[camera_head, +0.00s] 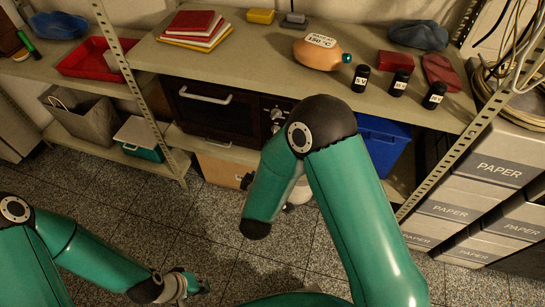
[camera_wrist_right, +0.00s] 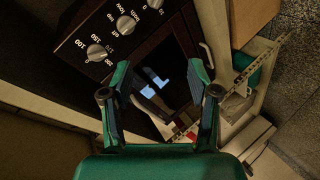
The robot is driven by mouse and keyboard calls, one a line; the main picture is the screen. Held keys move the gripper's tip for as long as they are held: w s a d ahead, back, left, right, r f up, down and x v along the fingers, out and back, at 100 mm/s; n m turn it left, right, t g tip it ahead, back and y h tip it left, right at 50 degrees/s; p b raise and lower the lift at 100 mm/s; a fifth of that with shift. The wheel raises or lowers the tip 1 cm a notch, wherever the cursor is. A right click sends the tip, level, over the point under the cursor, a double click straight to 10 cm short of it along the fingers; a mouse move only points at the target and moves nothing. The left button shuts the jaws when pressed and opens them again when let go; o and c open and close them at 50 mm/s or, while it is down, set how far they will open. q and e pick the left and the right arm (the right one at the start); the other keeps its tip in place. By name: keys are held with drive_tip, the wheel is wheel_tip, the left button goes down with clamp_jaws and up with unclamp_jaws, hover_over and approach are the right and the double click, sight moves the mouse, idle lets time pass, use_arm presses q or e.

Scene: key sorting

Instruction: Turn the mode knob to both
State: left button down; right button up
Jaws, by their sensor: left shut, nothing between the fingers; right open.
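The dark oven (camera_head: 212,122) sits under the counter. Its knob panel is partly hidden by my right arm in the head view. In the right wrist view, three pale round knobs run along the panel: one beside the numbers 100 and 150 (camera_wrist_right: 97,52), a middle one (camera_wrist_right: 126,23), and one at the top edge (camera_wrist_right: 155,4). The small labels are hard to read, so I cannot tell the mode setting. My right gripper (camera_wrist_right: 160,76) is open and empty, with the knobs up and left of its fingers. My left gripper (camera_head: 190,286) is shut and empty, low over the floor.
A blue bin (camera_head: 383,145) stands right of the oven. The counter (camera_head: 240,57) above holds books, an orange bottle and several small black jars. Metal shelf posts (camera_head: 128,65) stand left and right. Paper boxes (camera_head: 500,165) are stacked at right. The floor in front is open.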

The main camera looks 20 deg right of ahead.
use_arm(q)
wheel_tip(320, 180, down, 19)
drive_tip(key=b, duration=1.6)
drive_tip(key=shift+f, duration=0.15)
use_arm(e)
drive_tip(key=w+d+f+n+t+h, duration=0.2)
drive_tip(key=w+d+h, duration=0.3)
drive_tip(key=w, duration=0.7)
drive_tip(key=shift+w+d+f+n+t+h, duration=0.35)
drive_tip(key=shift+d+n, duration=0.35)
drive_tip(key=shift+d, duration=0.5)
drive_tip(key=shift+c, duration=0.3)
clamp_jaws()
